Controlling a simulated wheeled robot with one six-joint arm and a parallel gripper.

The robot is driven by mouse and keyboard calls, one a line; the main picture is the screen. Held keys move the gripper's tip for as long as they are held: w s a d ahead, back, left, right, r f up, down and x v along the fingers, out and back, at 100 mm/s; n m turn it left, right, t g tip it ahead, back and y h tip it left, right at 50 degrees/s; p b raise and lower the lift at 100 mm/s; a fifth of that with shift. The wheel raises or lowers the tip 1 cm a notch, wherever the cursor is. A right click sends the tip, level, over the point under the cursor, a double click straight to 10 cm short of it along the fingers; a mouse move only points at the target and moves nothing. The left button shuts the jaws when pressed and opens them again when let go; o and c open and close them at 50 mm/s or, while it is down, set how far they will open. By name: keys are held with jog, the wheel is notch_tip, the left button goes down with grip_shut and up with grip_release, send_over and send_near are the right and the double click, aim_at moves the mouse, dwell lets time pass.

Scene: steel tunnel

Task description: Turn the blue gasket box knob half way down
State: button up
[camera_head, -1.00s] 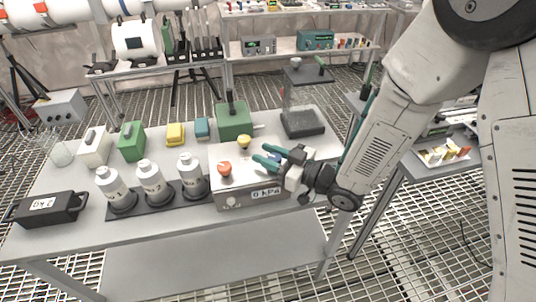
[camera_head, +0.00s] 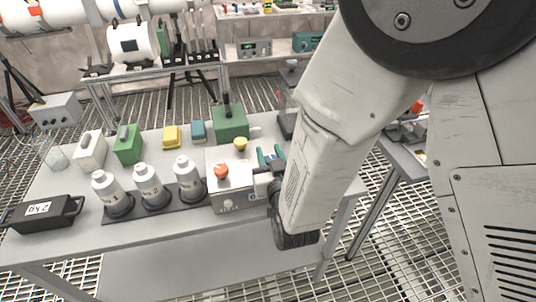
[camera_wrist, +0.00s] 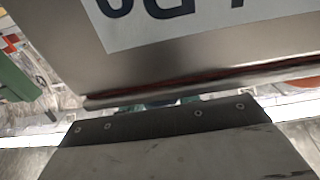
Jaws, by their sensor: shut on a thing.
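The gasket box is a metal box (camera_head: 228,200) on the front right of the table, with a red-orange knob (camera_head: 221,170) and a yellow knob (camera_head: 240,144) on top. My gripper (camera_head: 269,152), with teal fingers, is at the right part of the box top, shut on the blue knob. The knob itself is hidden by the fingers and wrist, so its angle cannot be told. In the wrist view the box's side (camera_wrist: 190,60) fills the upper part, with its white label (camera_wrist: 150,22) upside down and cut off; the fingertips do not show clearly there.
White bottles (camera_head: 148,184) stand left of the box. A green box (camera_head: 230,122) with a dark handle is behind it. A black 2 kg case (camera_head: 45,212) lies at the left. My arm covers the table's right end.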

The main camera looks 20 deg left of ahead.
jog(key=m+h, duration=0.2)
jog(key=m+t+h, duration=0.1)
jog(key=h, duration=0.2)
jog(key=d+m+t+h, duration=0.1)
jog(key=m+h, duration=0.1)
jog(key=h, duration=0.1)
jog(key=shift+w+m, duration=0.1)
jog(key=shift+m, duration=0.2)
jog(key=shift+h, duration=0.3)
jog(key=o, duration=1)
jog(key=shift+s, duration=3.85)
